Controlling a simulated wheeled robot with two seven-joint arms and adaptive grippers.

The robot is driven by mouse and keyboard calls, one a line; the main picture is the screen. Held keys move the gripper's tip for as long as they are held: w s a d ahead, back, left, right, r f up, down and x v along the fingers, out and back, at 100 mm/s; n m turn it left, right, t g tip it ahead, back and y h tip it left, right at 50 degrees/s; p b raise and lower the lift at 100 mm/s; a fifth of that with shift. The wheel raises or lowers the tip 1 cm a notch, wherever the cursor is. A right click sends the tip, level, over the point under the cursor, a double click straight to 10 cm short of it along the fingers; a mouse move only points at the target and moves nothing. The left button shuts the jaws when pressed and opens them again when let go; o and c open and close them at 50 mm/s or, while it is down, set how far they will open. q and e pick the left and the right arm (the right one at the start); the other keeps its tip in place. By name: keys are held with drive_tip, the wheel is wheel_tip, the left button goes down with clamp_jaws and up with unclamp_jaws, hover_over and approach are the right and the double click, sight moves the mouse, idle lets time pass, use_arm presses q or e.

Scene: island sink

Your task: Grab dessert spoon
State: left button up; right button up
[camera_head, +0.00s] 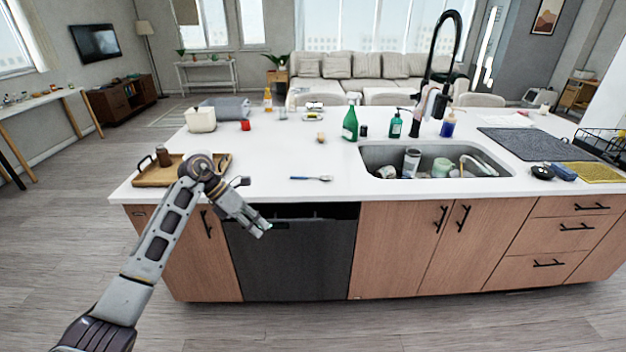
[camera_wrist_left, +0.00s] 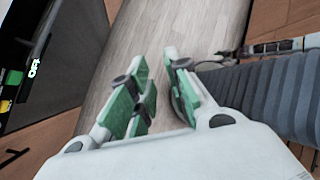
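The dessert spoon (camera_head: 312,178) lies flat on the white counter near its front edge, above the dishwasher. Its handle looks blue and points left; its bowl is at the right. My left gripper (camera_head: 264,230) is in front of the island, left of the spoon and below the counter top, apart from it. In the left wrist view the gripper (camera_wrist_left: 160,95) is open, with green pads and only floor between the fingers. The spoon is not seen there. My right gripper does not show clearly in either view.
A wooden tray (camera_head: 152,178) stands at the counter's left front corner. The sink (camera_head: 375,158) holds several dishes to the right. A green bottle (camera_head: 350,124) stands behind the spoon. The dishwasher (camera_head: 310,255) is close to my left gripper. The counter around the spoon is clear.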

use_arm(q)
drive_tip(key=s+d+r+m+t+y, duration=0.1)
drive_tip(key=s+d+r+m+y, duration=0.2)
drive_tip(key=d, duration=0.5)
drive_tip(key=s+d+r+m+t+y, duration=0.1)
drive_tip(key=s+d+r+m+y, duration=0.2)
drive_tip(key=d, duration=0.4)
drive_tip(key=shift+s+d+r+m, duration=0.35)
drive_tip(key=shift+s+r+m, duration=0.5)
drive_tip(key=shift+s+m, duration=0.35)
